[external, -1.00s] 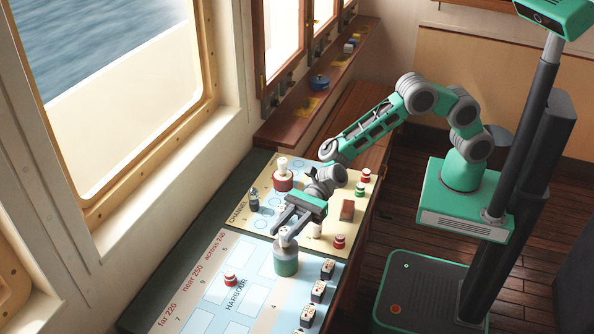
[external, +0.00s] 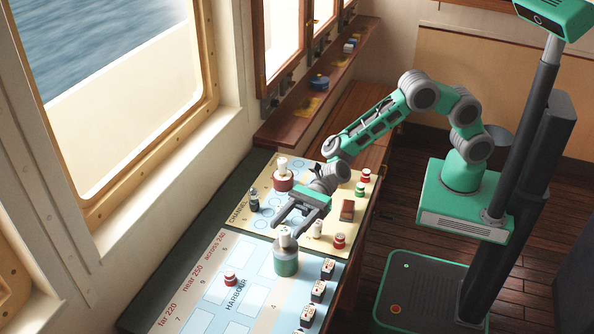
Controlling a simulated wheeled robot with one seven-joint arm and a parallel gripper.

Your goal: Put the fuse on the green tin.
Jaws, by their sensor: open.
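The green tin (external: 286,264) stands on the chart table, at the near end of the gripper's reach. A whitish piece, which looks like the fuse (external: 285,241), stands upright on top of the tin. My gripper (external: 286,229) is open, with its fingers just above and behind the top of this piece. Whether a finger still touches it I cannot tell. A red tin (external: 282,184) farther back has another white piece on top.
A dark bottle-like piece (external: 254,201) stands to the left. A white piece (external: 317,229), red and green pieces (external: 339,241) and a brown block (external: 347,210) stand to the right. Several dark-and-white pieces (external: 318,290) line the right edge.

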